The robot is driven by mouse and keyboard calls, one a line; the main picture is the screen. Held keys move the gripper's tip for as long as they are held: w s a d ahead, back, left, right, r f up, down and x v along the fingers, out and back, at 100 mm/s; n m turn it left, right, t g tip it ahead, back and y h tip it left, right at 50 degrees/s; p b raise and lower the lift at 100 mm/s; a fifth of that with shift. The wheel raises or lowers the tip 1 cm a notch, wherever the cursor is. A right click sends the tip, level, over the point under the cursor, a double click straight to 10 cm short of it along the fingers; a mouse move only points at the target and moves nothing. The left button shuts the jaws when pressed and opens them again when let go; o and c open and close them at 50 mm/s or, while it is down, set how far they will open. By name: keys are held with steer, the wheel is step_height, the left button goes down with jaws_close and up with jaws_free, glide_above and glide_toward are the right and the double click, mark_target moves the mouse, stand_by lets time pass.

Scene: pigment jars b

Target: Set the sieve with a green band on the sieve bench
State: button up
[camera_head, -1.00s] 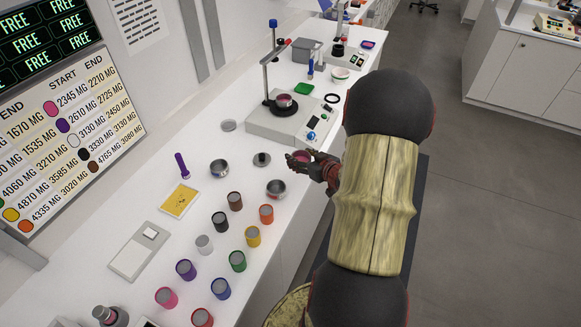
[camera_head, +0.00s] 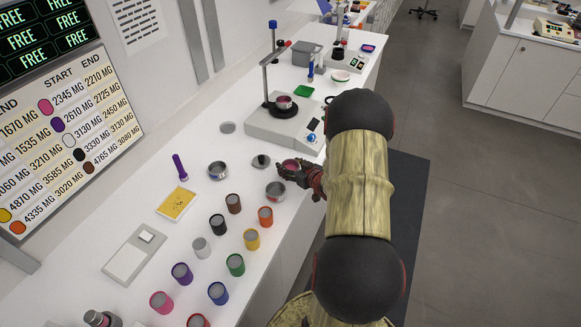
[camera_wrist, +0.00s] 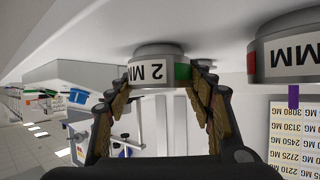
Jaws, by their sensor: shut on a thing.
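My gripper (camera_wrist: 157,90) is shut on a short metal sieve (camera_wrist: 150,72) marked "2 MM", with a green band at its right side in the wrist view. That view is upside down, with the white worktop along its top. The sieve is at or very near this surface; I cannot tell whether it touches. In the head view my gripper (camera_head: 291,172) is over the right edge of the long white worktop, partly hiding the sieve. A second metal sieve (camera_wrist: 290,48) with a red band stands beside it in the wrist view. I cannot tell which part is the sieve bench.
Several coloured jars (camera_head: 235,265) stand nearer. A grey device (camera_head: 270,128) with a stand is behind. A yellow card (camera_head: 176,203) and scale (camera_head: 130,255) lie left.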

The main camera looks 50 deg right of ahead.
steer(key=shift+f, duration=0.1)
steer(key=o, duration=1.2)
